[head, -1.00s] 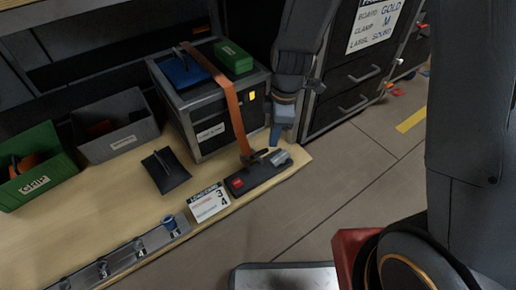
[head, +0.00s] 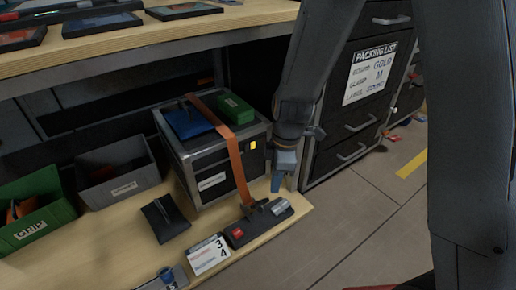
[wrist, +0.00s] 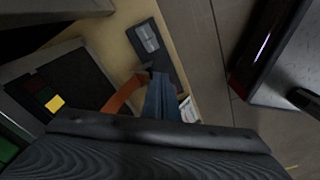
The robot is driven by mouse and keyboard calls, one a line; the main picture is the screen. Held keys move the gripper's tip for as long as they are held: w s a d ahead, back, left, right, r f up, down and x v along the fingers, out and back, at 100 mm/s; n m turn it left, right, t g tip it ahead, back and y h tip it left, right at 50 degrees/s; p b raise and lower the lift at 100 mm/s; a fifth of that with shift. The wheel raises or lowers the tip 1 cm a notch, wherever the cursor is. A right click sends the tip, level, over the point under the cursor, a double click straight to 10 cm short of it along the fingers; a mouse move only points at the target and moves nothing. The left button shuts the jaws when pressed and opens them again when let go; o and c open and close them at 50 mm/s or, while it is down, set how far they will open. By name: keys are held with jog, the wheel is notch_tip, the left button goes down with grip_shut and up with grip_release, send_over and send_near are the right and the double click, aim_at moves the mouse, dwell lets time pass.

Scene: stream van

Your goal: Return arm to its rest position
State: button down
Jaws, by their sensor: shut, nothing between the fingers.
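My gripper (head: 276,183) hangs pointing down at the right end of the low wooden shelf, just right of a strapped case. Its blue fingers are together with nothing between them; they also show in the wrist view (wrist: 163,98). The dark case (head: 205,184) has an orange strap (head: 236,160) running over its lid and down its front to a black clamp device (head: 260,222) with a red button. In the head view the fingertips are above and behind that device; I cannot tell the exact gap.
A green bin (head: 36,229) and a grey bin (head: 119,190) stand at the left. A black scoop-like piece (head: 164,218) and a number card (head: 208,255) lie on the shelf. A drawer cabinet (head: 331,145) stands right of my arm. The workbench edge (head: 170,37) is above; open floor (head: 350,225) lies right.

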jog(key=shift+r, duration=0.1)
jog(key=s+a+r+m+p, duration=0.15)
jog(key=s+r+m, duration=0.25)
jog(key=s+r, duration=0.4)
jog(key=s+a+r+m+p, duration=0.1)
jog(key=s+a+r+m, duration=0.25)
jog(key=s+r, duration=0.4)
jog(key=s+a+r+m+p, duration=0.2)
jog(key=s+r+m, duration=0.2)
jog(key=s+r, duration=0.4)
jog(key=d+r+m+p, duration=0.3)
jog(key=d+r+p, duration=0.7)
jog(key=r+p, duration=0.4)
jog(key=d+r+m+h+p, duration=0.1)
jog(key=d+r+m+p, duration=0.2)
jog(key=d+r+p, duration=0.8)
notch_tip(320, 180, up, 4)
jog(key=p, duration=1.2)
jog(key=shift+w+m, duration=0.3)
jog(key=shift+m, duration=0.05)
jog(key=shift+f, duration=0.1)
